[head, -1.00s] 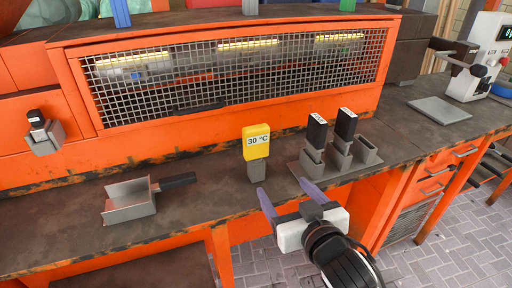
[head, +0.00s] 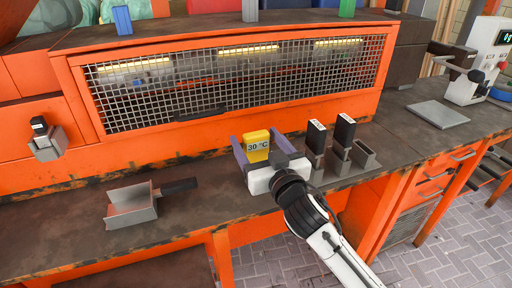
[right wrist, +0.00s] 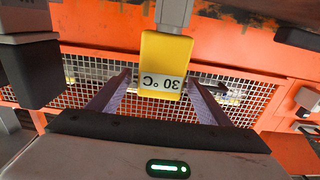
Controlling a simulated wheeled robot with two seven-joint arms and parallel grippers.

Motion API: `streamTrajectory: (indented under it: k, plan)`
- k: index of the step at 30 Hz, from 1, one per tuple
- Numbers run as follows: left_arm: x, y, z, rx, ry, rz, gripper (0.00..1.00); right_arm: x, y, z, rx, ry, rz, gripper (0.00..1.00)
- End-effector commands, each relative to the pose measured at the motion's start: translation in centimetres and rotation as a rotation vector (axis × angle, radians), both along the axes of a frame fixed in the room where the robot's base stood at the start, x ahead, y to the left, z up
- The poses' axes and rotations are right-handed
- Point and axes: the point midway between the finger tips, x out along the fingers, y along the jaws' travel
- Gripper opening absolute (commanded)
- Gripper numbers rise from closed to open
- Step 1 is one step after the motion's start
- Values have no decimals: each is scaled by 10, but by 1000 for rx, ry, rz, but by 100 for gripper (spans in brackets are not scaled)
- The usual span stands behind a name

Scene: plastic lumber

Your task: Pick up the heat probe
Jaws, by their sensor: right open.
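The heat probe (head: 256,141) is a yellow block with a label reading "30 °C". In the head view it stands on the bench, its lower part hidden behind my right gripper. My right gripper (head: 261,148) is open, with one purple finger on each side of the yellow block. The right wrist view shows the yellow probe (right wrist: 165,62) upside down on its grey holder (right wrist: 174,12), between and beyond the two fingers (right wrist: 157,97). Gaps show on both sides, so the fingers look clear of it. My left gripper is not in view.
Grey holders with black blocks (head: 344,130) stand just right of my right gripper. A metal scoop (head: 131,207) lies to the left on the bench. An orange cabinet with a mesh front (head: 230,80) rises behind. The bench between scoop and gripper is clear.

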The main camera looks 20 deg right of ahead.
Motion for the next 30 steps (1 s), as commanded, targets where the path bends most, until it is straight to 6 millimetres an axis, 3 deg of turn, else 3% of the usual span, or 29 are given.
streamTrajectory:
  k: [9, 18, 25, 30]
  plan:
    - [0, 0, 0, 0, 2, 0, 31, 7, 1, -1, 1, 0, 0, 72]
    - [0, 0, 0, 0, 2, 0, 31, 7, 1, 0, 1, -1, 1, 22]
    - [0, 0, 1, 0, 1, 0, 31, 7, 1, 3, 1, -2, 0, 22]
    - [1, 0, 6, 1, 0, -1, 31, 7, 1, 28, 1, -6, 1, 22]
